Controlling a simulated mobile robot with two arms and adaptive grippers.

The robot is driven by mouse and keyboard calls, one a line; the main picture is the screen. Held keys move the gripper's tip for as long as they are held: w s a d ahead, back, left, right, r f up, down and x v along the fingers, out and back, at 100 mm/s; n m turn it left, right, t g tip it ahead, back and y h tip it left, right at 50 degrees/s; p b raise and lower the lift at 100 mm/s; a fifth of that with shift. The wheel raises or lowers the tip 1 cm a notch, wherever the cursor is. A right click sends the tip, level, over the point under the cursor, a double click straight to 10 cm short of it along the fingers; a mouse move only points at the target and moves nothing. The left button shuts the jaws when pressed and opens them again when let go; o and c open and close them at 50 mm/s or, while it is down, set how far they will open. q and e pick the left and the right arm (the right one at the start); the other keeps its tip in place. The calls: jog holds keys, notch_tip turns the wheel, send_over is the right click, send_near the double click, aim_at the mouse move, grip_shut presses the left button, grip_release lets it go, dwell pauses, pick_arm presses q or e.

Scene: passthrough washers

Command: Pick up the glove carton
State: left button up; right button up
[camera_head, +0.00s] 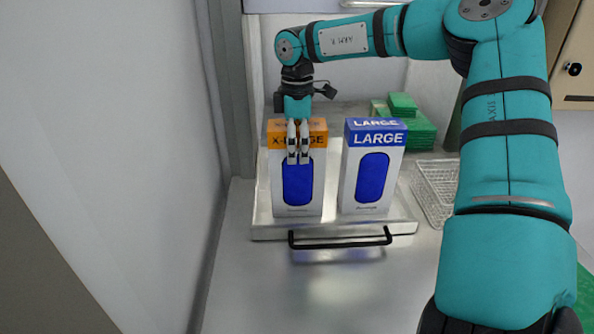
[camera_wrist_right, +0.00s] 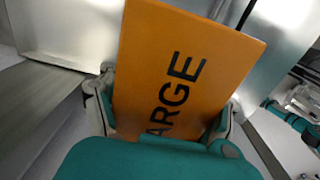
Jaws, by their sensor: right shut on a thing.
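A white glove carton with an orange top marked X-LARGE (camera_head: 297,207) stands upright on a metal tray at the left. My right gripper (camera_head: 298,157) comes down over it from above, its fingers in front of the orange band and upper white face in the head view. In the right wrist view the orange top (camera_wrist_right: 185,70) sits between the two fingers, and the gripper is shut on this carton. A second glove carton, with a blue top marked LARGE (camera_head: 374,183), stands just to its right. My left gripper is not in view.
The metal tray (camera_head: 262,233) has a black handle (camera_head: 340,243) at its front. Green boxes (camera_head: 421,131) are stacked behind the blue-topped carton. A wire basket (camera_head: 436,190) lies to the right. A wall rises close on the left; the front surface is clear.

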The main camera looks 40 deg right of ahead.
aim_at(297, 124)
jog(key=c, duration=0.3)
jog(key=shift+w+d+r+b, duration=0.1)
jog(key=shift+r+b, duration=0.35)
jog(key=shift+b, duration=0.2)
notch_tip(297, 124, up, 2)
jog(key=shift+r+b, duration=0.1)
jog(key=shift+b, duration=0.9)
jog(key=s+a+b, duration=0.2)
jog(key=s+a, duration=0.1)
jog(key=s+a+r+b, duration=0.1)
jog(key=s+a+b, duration=0.2)
jog(key=s, duration=0.1)
jog(key=s+a+b, duration=0.2)
jog(key=s+a, duration=0.1)
jog(key=a, duration=0.1)
jog(key=shift+s+r, duration=0.2)
jog(key=shift+s, duration=0.05)
jog(key=shift+s+a+r+b, duration=0.2)
jog(key=shift+s+a+b, duration=0.25)
jog(key=shift+s+a, duration=0.2)
